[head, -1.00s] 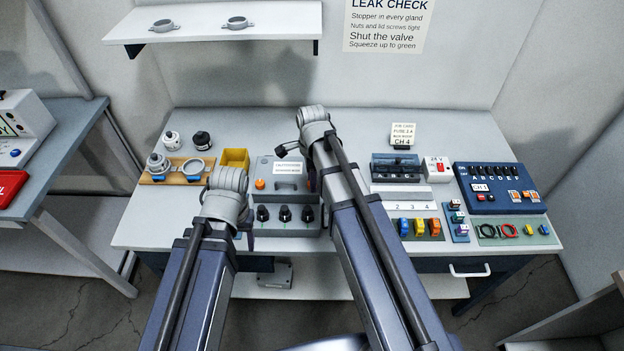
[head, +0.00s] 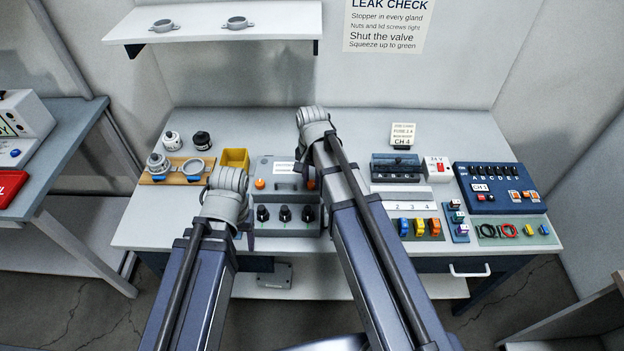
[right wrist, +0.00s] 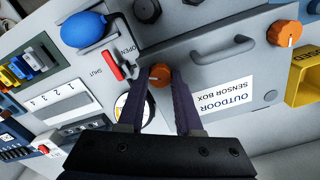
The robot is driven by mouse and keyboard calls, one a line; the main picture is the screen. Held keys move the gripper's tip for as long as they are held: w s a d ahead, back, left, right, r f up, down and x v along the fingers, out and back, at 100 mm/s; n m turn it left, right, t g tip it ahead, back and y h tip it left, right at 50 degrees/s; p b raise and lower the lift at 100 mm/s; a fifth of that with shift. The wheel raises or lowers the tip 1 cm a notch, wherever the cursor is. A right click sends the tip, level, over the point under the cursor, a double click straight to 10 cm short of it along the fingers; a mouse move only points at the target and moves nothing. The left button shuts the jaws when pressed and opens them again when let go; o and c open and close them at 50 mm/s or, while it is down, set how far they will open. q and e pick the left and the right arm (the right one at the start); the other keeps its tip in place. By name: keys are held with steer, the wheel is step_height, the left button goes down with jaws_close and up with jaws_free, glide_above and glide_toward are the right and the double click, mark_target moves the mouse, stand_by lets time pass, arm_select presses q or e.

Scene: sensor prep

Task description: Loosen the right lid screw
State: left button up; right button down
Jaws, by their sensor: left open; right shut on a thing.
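The grey sensor box (head: 262,226) stands at the middle of the bench, with a handled lid (right wrist: 215,70). The right lid screw is an orange knob (right wrist: 160,76), at the left of the lid in the right wrist view. My right gripper (right wrist: 161,73) is shut on it, one finger on each side. In the head view the right screw (head: 310,184) shows beside my right arm, which hides most of that gripper. The left lid screw (right wrist: 285,33) is another orange knob, untouched. My left gripper (head: 250,238) is open near the box's front left, mostly hidden by its arm.
Near the right screw are a red valve lever (right wrist: 115,66), a blue bulb (right wrist: 84,29) and a round gauge (right wrist: 135,108), partly covered by my gripper. Black gland nuts (head: 284,214) line the box front. A yellow bin (head: 235,157) stands at the box's back left.

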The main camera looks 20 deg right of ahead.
steer(key=n, duration=0.5)
steer(key=shift+n, duration=0.4)
steer(key=n, duration=1.1)
steer(key=shift+n, duration=0.3)
steer(key=n, duration=0.5)
steer(key=shift+n, duration=0.4)
steer(key=c, duration=0.6)
jaws_free()
